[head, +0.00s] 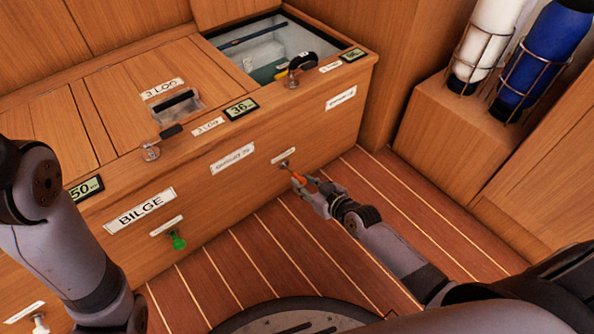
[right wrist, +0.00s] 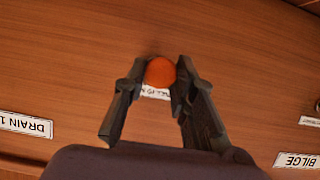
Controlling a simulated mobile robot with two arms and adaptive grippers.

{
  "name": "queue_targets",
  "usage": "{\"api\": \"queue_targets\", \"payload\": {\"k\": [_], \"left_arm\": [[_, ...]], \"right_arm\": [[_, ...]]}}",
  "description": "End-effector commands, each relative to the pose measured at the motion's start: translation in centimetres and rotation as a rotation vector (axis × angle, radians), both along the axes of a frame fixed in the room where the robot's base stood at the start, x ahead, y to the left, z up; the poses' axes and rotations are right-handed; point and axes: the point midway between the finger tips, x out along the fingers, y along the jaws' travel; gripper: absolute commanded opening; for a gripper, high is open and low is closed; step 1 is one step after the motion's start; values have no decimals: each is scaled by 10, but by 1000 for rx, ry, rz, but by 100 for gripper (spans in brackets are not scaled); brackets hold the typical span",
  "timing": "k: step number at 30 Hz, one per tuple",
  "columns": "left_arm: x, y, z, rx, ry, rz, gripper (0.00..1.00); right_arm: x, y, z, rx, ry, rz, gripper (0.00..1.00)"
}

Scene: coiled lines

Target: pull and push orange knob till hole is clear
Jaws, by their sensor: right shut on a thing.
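The orange knob (head: 298,177) is on the front face of the wooden bench, at the end of a short metal stem. My right gripper (head: 306,186) is shut on the knob, with a finger on each side. In the right wrist view the round orange knob (right wrist: 160,71) sits between the fingertips (right wrist: 160,78) and partly covers a white label (right wrist: 155,93). On the bench top, an open glass-walled bay (head: 264,55) holds dark and green items; I cannot tell which hole the task means. My left gripper is out of view; only its arm shows.
A green knob (head: 178,241) is lower on the bench front, near the BILGE label (head: 140,208). A small recess (head: 177,105) and digital displays (head: 241,108) are on top. White (head: 490,40) and blue (head: 543,55) bottles stand in racks at right. The planked floor (head: 250,260) is clear.

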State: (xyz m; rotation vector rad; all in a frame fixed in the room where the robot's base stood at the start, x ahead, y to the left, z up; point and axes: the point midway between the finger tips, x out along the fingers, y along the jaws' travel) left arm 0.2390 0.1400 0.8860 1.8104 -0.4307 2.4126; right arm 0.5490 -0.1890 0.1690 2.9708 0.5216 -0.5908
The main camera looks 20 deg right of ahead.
Motion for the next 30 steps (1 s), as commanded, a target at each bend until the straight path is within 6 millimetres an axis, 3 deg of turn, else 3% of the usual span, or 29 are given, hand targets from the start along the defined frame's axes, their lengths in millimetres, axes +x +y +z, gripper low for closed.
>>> {"api": "queue_targets", "payload": {"k": [3,12,13,21,30], "left_arm": [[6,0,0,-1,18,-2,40],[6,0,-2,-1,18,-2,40],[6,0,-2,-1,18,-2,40],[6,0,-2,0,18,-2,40],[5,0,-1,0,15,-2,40]], "right_arm": [[-10,-3,1,-1,3,2,0],[-11,-3,0,1,2,1,0],[-11,-3,0,1,2,1,27],[-11,-3,0,0,0,1,45],[-11,-4,0,0,0,1,45]]}}
